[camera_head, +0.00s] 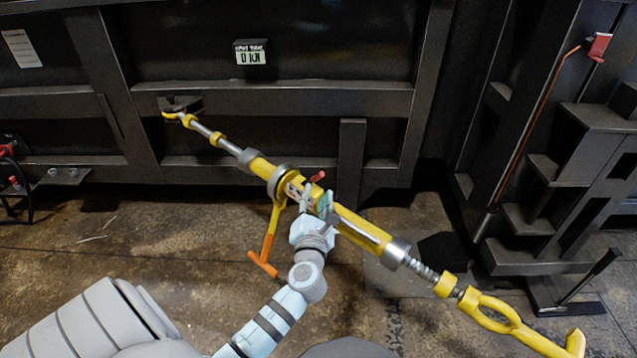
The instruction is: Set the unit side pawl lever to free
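A long yellow and steel ratchet turnbuckle (362,231) runs diagonally from the dark container wall at upper left to the lower right. Its ratchet hub (281,180) is near the middle, and a yellow handle with an orange T-shaped grip (264,257) hangs down from it. A small red-tipped lever (318,176) sticks up beside the hub, on the far side of the body. My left gripper (314,199) is at the turnbuckle just right of the hub, with its fingertips apart and close below the red tip. I cannot tell whether they touch anything. My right gripper is not in view.
The dark container wall (290,103) with ribs stands behind. A dark steel frame with steps (530,220) and a thin copper-coloured rod (536,110) stand at right. A yellow loop end (490,312) lies at lower right. Open concrete floor (130,235) is at left.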

